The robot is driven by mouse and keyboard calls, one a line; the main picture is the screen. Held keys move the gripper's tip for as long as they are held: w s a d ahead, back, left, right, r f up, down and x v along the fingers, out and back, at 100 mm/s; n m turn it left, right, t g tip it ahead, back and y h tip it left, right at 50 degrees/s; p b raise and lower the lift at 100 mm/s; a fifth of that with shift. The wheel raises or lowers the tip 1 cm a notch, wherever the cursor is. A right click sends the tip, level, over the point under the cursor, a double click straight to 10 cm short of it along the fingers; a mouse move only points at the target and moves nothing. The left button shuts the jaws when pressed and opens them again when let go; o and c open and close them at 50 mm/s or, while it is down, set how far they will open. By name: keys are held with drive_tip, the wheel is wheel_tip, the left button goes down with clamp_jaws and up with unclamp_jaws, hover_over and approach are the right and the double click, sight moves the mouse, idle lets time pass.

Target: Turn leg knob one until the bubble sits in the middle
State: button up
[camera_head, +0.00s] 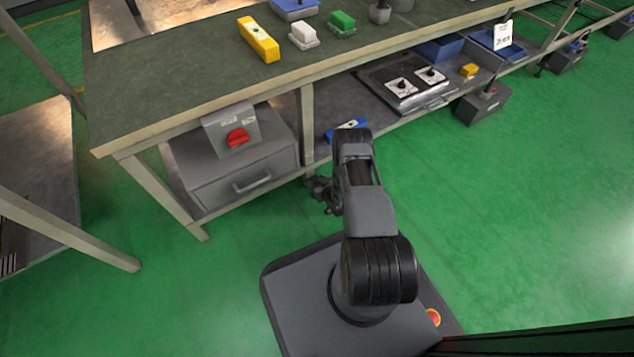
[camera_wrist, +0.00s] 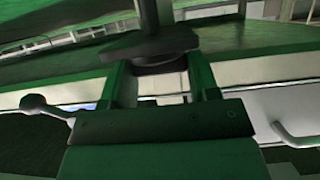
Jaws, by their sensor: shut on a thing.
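A yellow spirit level (camera_head: 258,40) lies on the green bench top (camera_head: 180,75) in the head view. Its vial is visible, but the bubble is too small to place. My gripper (camera_head: 321,190) is low by the bench's front, near the foot of the middle leg (camera_head: 307,118). In the wrist view, a dark round knob (camera_wrist: 152,47) on a thin stem sits between the fingers of my gripper (camera_wrist: 160,78), which is shut on it. The knob is hidden in the head view.
A grey drawer cabinet (camera_head: 235,175) with a red-knobbed box (camera_head: 232,130) stands left of my gripper. A blue item (camera_head: 346,127) lies on the lower shelf behind my arm. White and green blocks (camera_head: 342,22) stand on the bench top.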

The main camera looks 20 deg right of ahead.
drive_tip(key=shift+a+m+h, duration=0.1)
drive_tip(key=shift+m+h, duration=0.3)
drive_tip(key=shift+a+m+h, duration=0.15)
drive_tip(key=shift+m+h, duration=0.85)
drive_tip(key=shift+h, duration=0.2)
drive_tip(key=m+h, duration=0.2)
drive_tip(key=m+g+h, duration=0.1)
drive_tip(key=m+h, duration=0.1)
drive_tip(key=h, duration=0.1)
drive_tip(key=shift+w+a+m+g, duration=0.1)
drive_tip(key=shift+a+m+g, duration=0.1)
drive_tip(key=shift+m+g, duration=0.1)
drive_tip(key=m+g+h, duration=0.1)
drive_tip(key=m+h, duration=0.1)
drive_tip(key=m+g+h, duration=0.2)
drive_tip(key=shift+w+a+g, duration=0.1)
drive_tip(key=shift+w+g, duration=0.05)
drive_tip(key=shift+g, duration=0.15)
drive_tip(key=shift+w+m+g+h, duration=0.1)
drive_tip(key=shift+m+g+h, duration=0.8)
drive_tip(key=shift+m+g, duration=0.8)
drive_tip(key=shift+m, duration=0.3)
drive_tip(key=o, duration=0.9)
